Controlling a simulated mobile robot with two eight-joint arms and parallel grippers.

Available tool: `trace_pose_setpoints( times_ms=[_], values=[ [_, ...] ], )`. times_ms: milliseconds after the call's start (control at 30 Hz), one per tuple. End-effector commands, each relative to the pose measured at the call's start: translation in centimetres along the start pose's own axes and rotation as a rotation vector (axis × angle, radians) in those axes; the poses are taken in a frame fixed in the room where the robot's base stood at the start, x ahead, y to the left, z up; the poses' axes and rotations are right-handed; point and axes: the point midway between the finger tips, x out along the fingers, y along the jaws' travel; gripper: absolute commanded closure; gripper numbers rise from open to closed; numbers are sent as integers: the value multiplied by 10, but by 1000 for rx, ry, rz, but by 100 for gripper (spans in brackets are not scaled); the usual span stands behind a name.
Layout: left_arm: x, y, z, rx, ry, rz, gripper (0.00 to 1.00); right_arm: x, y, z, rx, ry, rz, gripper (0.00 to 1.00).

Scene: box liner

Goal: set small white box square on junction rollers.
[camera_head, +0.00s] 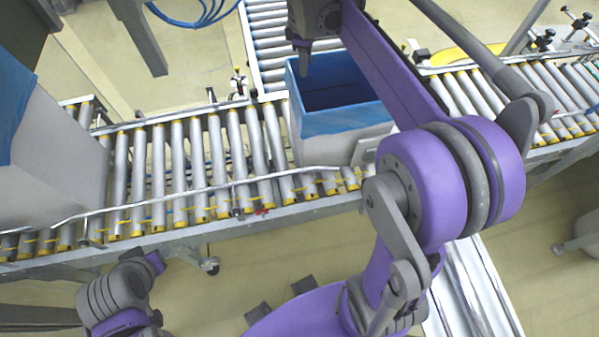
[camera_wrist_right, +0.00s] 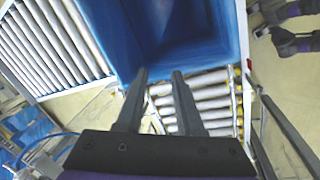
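The small white box (camera_head: 330,152) has pale walls and a blue liner (camera_head: 345,117) folded over its rim. It stands upright on the rollers where two conveyors meet, its near side looking roughly in line with the conveyor; its right part is hidden behind my right arm. In the right wrist view the liner (camera_wrist_right: 190,35) opens ahead of the fingers. My right gripper (camera_head: 305,50) points down by the box's far left corner; whether it touches cannot be told.
A roller conveyor (camera_head: 190,165) runs left to right with a metal guide rail (camera_head: 190,192) along its near side. A branch conveyor (camera_head: 268,45) leads away at the back. A large grey container (camera_head: 50,165) stands at the left. Rollers between it and the box are bare.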

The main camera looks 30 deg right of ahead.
Motion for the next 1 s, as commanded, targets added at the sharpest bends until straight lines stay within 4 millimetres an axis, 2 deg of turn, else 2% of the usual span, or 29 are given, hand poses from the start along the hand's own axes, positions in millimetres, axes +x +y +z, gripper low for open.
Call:
trace_pose_setpoints(
  times_ms=[33, 167, 300, 400, 500, 600, 700, 1000],
  values=[
    [0, 0, 0, 0, 0, 0, 50, -4, -28, -1, 62, 25, 17, 64],
    [0, 0, 0, 0, 0, 0, 50, -3, -92, 2, 247, 96, 51, 64],
    [0, 0, 0, 0, 0, 0, 50, 9, -160, 12, 448, 186, 65, 64],
    [0, 0, 0, 0, 0, 0, 50, 23, -205, 23, 582, 248, 60, 64],
    [0, 0, 0, 0, 0, 0, 50, 39, -239, 34, 692, 301, 48, 64],
    [0, 0, 0, 0, 0, 0, 50, 51, -261, 41, 769, 337, 34, 64],
    [0, 0, 0, 0, 0, 0, 50, 58, -273, 45, 813, 356, 25, 64],
    [0, 0, 0, 0, 0, 0, 50, 60, -276, 46, 829, 362, 22, 64]
  ],
)
